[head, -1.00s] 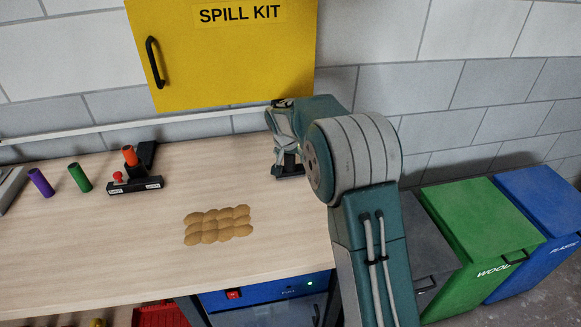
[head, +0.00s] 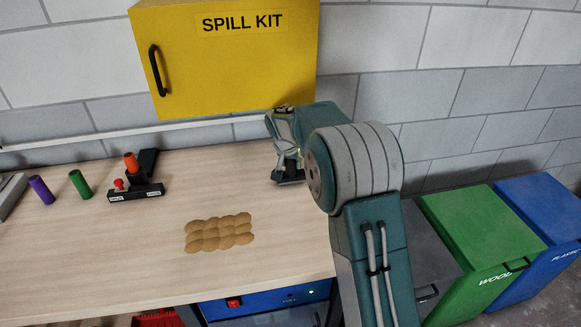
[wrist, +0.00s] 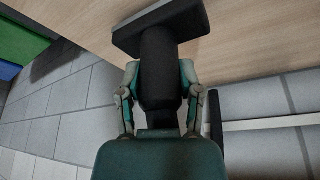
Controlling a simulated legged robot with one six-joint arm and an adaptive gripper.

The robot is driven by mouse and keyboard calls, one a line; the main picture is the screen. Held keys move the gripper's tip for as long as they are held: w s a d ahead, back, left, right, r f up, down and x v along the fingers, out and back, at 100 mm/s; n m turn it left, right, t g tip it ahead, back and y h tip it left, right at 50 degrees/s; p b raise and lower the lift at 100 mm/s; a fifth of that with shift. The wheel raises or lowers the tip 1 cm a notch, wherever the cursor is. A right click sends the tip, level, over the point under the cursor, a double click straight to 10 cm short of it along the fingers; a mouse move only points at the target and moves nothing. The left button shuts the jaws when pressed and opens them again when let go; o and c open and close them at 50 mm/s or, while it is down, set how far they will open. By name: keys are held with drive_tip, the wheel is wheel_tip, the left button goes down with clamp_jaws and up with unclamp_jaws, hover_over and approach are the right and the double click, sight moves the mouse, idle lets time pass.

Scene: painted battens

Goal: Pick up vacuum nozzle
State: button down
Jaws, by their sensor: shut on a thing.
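The vacuum nozzle (wrist: 160,32) is black, with a wide flat foot and a round neck. In the wrist view it stands at the top middle, between the fingers of my gripper (wrist: 160,85), which is shut on the neck. In the head view my gripper (head: 287,162) is at the back right of the workbench. The dark foot of the nozzle (head: 288,181) shows just below it, and the neck is mostly hidden by the fingers. I cannot tell whether the foot touches the bench or is slightly above it.
The workbench (head: 90,262) holds a tan bumpy pad (head: 219,233), a black fixture (head: 137,193) with an orange cylinder, and green (head: 80,184) and purple (head: 42,190) cylinders. A yellow spill kit cabinet (head: 230,70) hangs behind. Bins (head: 480,235) stand at the right.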

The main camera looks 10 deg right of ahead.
drive_tip(key=s+a+r, duration=0.2)
drive_tip(key=s+r, duration=1)
drive_tip(key=s, duration=0.1)
drive_tip(key=shift+s+a, duration=0.35)
drive_tip(key=shift+s, duration=0.05)
